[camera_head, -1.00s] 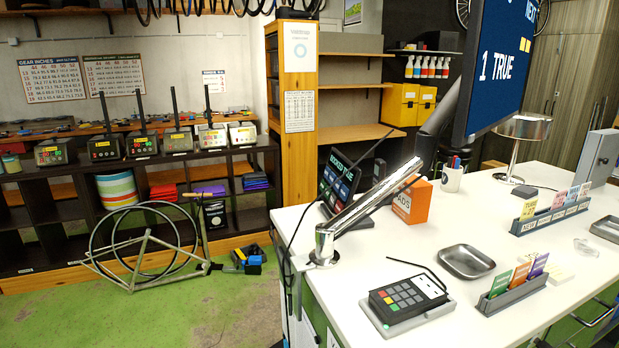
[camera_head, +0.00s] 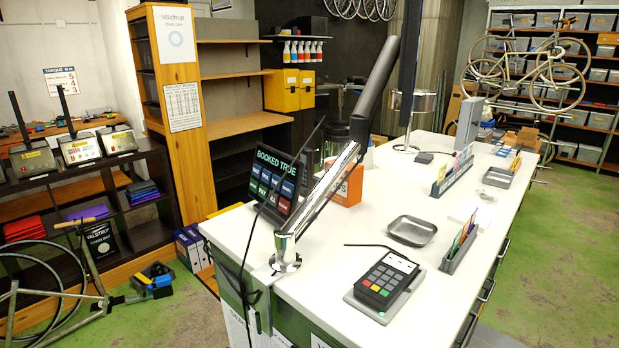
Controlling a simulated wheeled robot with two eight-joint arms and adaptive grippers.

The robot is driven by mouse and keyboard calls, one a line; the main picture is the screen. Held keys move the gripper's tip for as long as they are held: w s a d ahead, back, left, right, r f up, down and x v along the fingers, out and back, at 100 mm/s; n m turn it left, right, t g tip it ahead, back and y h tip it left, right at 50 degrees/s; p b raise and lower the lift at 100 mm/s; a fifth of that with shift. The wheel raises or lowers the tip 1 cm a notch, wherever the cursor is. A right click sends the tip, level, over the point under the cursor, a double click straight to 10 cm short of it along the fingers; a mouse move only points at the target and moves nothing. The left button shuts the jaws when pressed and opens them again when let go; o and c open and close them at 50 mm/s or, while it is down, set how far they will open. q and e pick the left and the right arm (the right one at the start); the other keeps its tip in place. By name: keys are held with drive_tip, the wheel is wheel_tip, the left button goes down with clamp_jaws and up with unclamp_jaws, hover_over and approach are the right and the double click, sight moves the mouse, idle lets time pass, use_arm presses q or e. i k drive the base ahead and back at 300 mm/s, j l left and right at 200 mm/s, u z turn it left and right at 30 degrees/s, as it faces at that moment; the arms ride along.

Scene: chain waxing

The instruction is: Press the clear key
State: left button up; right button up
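A dark card terminal (camera_head: 386,279) with a keypad lies on a grey stand at the near end of the white counter (camera_head: 330,250). Its keypad has several grey keys and a row of red, yellow and green keys nearest the front. The key labels are too small to read, so I cannot tell by lettering which one is the clear key. A dark cable runs behind the terminal. Neither of my grippers is in view.
A chrome arm (camera_head: 320,205) stands at the counter's left edge near a tilted touch screen (camera_head: 275,183). A metal tray (camera_head: 412,230) and a card holder (camera_head: 460,246) lie beyond the terminal. Green floor (camera_head: 560,240) is open to the right.

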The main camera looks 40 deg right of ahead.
sight(284, 206)
drive_tip(key=i+j+z, duration=0.15)
drive_tip(key=z, duration=0.3)
drive_tip(key=i+j+z, duration=0.1)
drive_tip(key=j+z, duration=0.35)
drive_tip(key=i+j+z, duration=0.1)
drive_tip(key=j+z, duration=0.15)
drive_tip(key=z, duration=0.15)
drive_tip(key=j+z, duration=0.45)
drive_tip(key=l, duration=0.1)
